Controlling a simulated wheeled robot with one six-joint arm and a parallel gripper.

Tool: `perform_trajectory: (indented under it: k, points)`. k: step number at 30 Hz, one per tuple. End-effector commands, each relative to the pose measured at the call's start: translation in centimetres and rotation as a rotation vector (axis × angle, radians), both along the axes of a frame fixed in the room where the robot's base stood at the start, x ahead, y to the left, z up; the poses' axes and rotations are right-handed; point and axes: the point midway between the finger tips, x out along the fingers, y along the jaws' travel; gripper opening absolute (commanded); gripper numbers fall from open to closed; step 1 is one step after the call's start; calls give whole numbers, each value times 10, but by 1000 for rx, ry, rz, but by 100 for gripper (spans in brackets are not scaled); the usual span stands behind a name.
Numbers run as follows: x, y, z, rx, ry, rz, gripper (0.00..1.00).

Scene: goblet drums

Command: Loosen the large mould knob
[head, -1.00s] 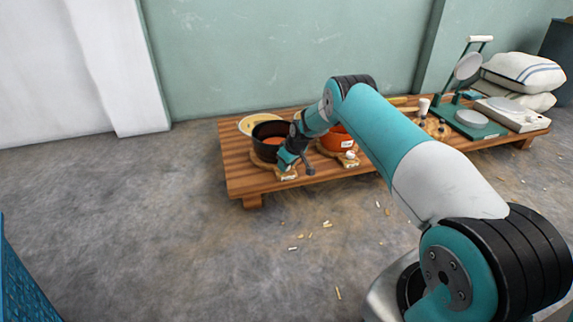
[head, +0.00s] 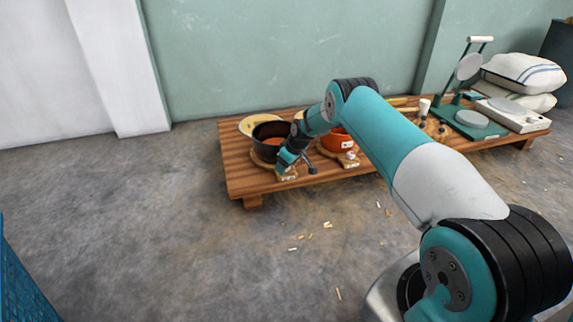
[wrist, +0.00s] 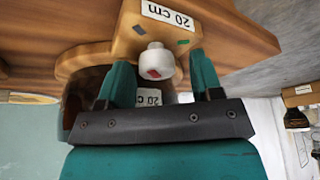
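The large mould is a dark round pot (head: 268,130) at the left end of the low wooden table, on a wooden base (wrist: 190,20) labelled 20 cm. Its knob is a white round cap with a red mark (wrist: 155,62), near the base's front end. In the head view the knob is hidden by my gripper (head: 286,167). In the wrist view my gripper (wrist: 162,75) has its two teal fingers apart, one on each side of the knob. A gap shows beside the right finger; whether the left finger touches the knob is unclear.
An orange mould (head: 336,139) with its own white knob (head: 350,155) stands just right of my gripper. A yellow dish (head: 257,122) lies behind the dark pot. A green press (head: 470,122) and sacks (head: 523,72) are at the far right. The floor in front is mostly clear.

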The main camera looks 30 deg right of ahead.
Motion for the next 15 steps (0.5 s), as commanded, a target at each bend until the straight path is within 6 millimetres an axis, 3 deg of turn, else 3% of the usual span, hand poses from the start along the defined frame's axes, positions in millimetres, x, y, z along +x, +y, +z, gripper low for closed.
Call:
perform_trajectory:
  k: [8,15]
  points:
    - [-2,-2,10,-1,-1,-2,60]
    - [-19,-9,60,-1,0,-4,60]
